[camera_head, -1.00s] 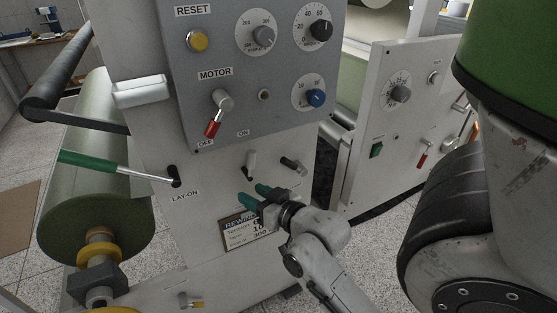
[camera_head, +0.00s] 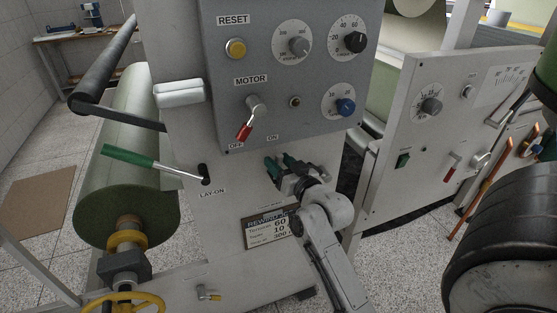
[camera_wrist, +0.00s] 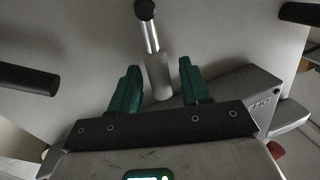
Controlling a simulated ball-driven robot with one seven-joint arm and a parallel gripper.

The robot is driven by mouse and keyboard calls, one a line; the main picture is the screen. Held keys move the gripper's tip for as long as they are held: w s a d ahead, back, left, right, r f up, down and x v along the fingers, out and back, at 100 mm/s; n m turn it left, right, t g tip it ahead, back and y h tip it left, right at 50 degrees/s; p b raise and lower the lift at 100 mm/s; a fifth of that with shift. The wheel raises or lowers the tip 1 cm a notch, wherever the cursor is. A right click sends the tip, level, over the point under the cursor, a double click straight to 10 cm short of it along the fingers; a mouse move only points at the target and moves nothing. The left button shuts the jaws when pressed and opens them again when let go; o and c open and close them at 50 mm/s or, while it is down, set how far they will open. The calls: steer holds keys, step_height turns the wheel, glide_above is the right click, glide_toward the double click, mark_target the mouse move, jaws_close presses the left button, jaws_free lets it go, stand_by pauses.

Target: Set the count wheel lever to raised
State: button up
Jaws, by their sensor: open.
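The lever between my fingers, seemingly the count wheel lever (camera_wrist: 154,48), has a black pivot, a bright metal stem and a pale grey grip. In the wrist view, its grip end lies between the two green fingers, with gaps at both sides. My gripper (camera_head: 279,161) is open at the white machine face, below the grey control panel. In the head view, the gripper hides this lever, so its present angle is unclear there. No count wheel label is readable.
The panel (camera_head: 225,95) with the red-handled motor lever (camera_head: 245,129) is just above my gripper. The green-handled lay-on lever (camera_head: 143,159) sticks out at left. Dark stubs (camera_wrist: 28,78) flank the lever in the wrist view. A rewind card (camera_head: 268,229) sits below.

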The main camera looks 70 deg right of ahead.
steer(key=shift+w+d, duration=0.25)
steer(key=shift+w, duration=0.05)
jaws_close()
stand_by(0.4)
